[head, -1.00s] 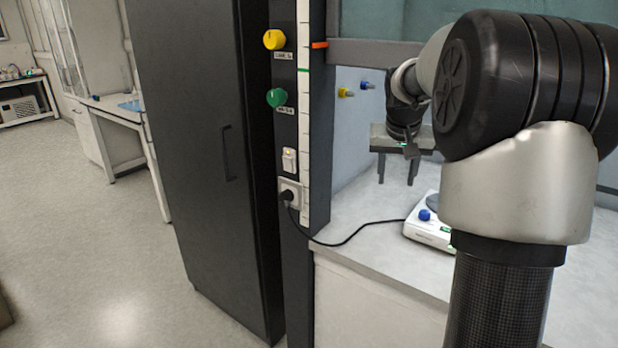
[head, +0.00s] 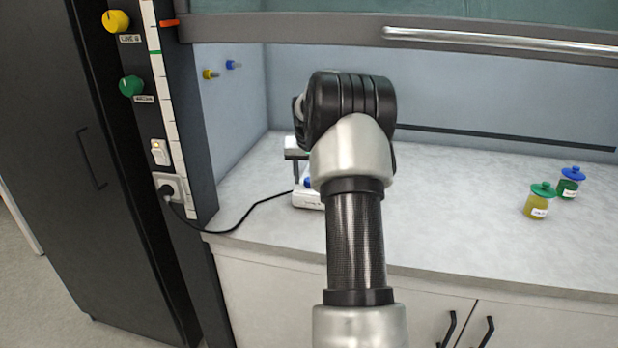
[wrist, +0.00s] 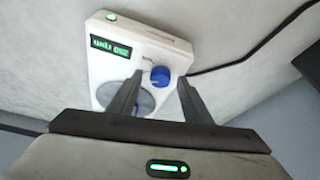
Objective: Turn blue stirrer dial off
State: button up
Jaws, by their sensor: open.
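The blue stirrer dial (wrist: 160,76) is on the front of a white stirrer (wrist: 112,66) in the wrist view. The stirrer has a lit green display (wrist: 110,46) and a round grey plate (wrist: 145,101), partly hidden behind my left finger. My gripper (wrist: 160,90) is open. Its two fingers point toward the stirrer, and the dial shows between their tips, closer to the right one. I cannot tell how far the fingertips are from the dial. In the head view my arm hides most of the stirrer (head: 305,198), and only a bit of the blue dial (head: 307,182) shows.
A black cable (head: 255,210) runs from the stirrer to a wall socket (head: 170,187) at the left. Two jars, one yellow-green (head: 538,203) and one green (head: 568,187), stand on the bench at the right. The raised sash (head: 450,34) crosses above. The bench middle is clear.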

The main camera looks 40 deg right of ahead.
jog(key=c, duration=1.1)
jog(key=shift+o, duration=0.2)
jog(key=shift+r+n+p, duration=0.1)
jog(key=shift+n+p, duration=0.3)
jog(key=shift+s+d+n+y+p, duration=0.1)
jog(key=shift+n+y+p, duration=0.3)
jog(key=shift+n+p, duration=0.2)
jog(key=n+y+p, duration=0.1)
jog(key=n+p, duration=0.1)
jog(key=n, duration=0.1)
jog(key=shift+d+n+t, duration=0.1)
jog(key=shift+n+t, duration=0.2)
jog(key=shift+t, duration=0.1)
jog(key=n+y+p, duration=0.2)
jog(key=n+p, duration=0.1)
jog(key=n, duration=0.1)
jog(key=shift+d, duration=0.1)
jog(key=shift+d+n+g+y+p, duration=0.1)
jog(key=shift+n+g+y+p, duration=0.35)
jog(key=shift+n, duration=1.25)
jog(key=shift+p, duration=0.3)
